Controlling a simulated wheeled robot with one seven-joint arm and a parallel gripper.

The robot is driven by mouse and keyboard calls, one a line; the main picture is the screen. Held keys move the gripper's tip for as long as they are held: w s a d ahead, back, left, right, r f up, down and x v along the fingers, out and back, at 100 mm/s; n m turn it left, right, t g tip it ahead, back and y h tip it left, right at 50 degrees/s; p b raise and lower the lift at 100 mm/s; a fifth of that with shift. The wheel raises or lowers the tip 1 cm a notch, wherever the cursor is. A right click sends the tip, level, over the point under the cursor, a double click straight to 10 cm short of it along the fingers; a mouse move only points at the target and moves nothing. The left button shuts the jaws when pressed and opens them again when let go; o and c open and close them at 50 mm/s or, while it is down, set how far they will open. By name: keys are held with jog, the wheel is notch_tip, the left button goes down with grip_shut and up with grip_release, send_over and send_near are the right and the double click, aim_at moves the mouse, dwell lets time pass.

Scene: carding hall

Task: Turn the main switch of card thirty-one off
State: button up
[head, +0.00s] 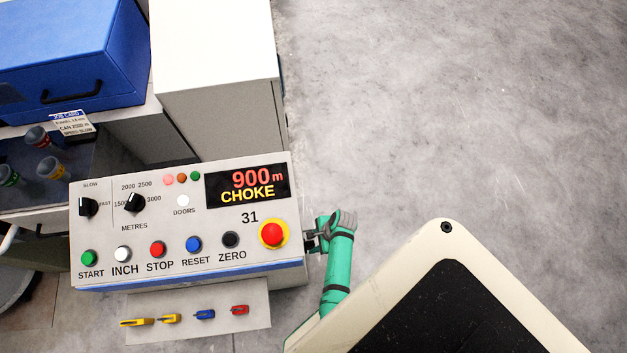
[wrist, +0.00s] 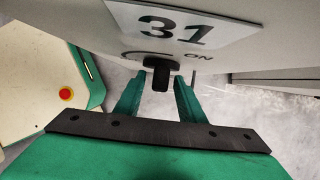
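The control box of card thirty-one (head: 215,262) shows its number 31 on the front, with 900 m and CHOKE on its display. The black main switch (wrist: 160,74) is on a side plate marked 31 (wrist: 115,12) in the wrist view. An ON label is to the right of the switch, and a curved line is to its left. The main switch cannot be made out in the head view. My gripper (wrist: 160,86) is open, with one green finger on each side of the switch and gaps visible. In the head view my gripper (head: 311,237) is at the box's right side.
The box front has a red emergency button (head: 271,234), several push buttons and two black knobs. A shelf (head: 196,312) with coloured tags is below. A blue case (head: 72,55) is behind at left. Open grey floor (head: 450,110) lies to the right.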

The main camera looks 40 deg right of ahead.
grip_shut()
